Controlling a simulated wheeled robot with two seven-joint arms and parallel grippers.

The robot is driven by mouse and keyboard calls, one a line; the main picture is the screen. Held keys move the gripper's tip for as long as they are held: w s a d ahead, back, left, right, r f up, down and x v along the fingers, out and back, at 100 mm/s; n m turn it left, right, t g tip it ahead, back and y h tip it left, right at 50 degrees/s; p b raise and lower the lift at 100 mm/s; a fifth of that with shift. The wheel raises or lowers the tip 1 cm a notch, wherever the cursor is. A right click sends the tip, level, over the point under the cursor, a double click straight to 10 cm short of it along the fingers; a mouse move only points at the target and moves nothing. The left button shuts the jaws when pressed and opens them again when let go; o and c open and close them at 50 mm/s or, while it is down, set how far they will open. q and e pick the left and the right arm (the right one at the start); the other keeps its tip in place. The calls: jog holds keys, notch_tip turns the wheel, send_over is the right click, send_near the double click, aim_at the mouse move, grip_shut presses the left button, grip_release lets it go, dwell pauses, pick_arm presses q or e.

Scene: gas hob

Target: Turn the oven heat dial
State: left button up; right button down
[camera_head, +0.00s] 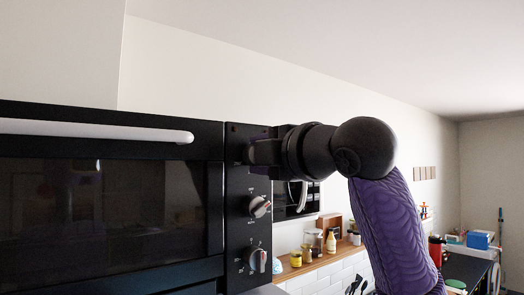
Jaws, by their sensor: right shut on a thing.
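The black oven (110,215) fills the left side of the view, with its control panel (237,222) along its right edge. Two grey dials show on the panel, a middle dial (259,207) and a lower dial (258,261), with white markings around them. My right gripper (252,153) is at the top of the panel, above these two dials. It is shut on the top dial, which its fingers mostly hide. Which way that dial points cannot be seen. My left gripper is not in view.
A white oven door handle (95,130) runs across the oven front. To the right, behind my arm, a wooden shelf (318,262) holds jars and bottles. A dark counter with a blue box (480,239) lies farther right. The space above the oven is clear.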

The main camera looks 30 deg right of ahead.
dwell(0.4)
jog(key=shift+c, duration=1.1)
grip_release()
jog(key=shift+w, duration=0.1)
jog(key=s+b, duration=0.3)
jog(key=s, duration=0.7)
jog(key=shift+d+b, duration=0.4)
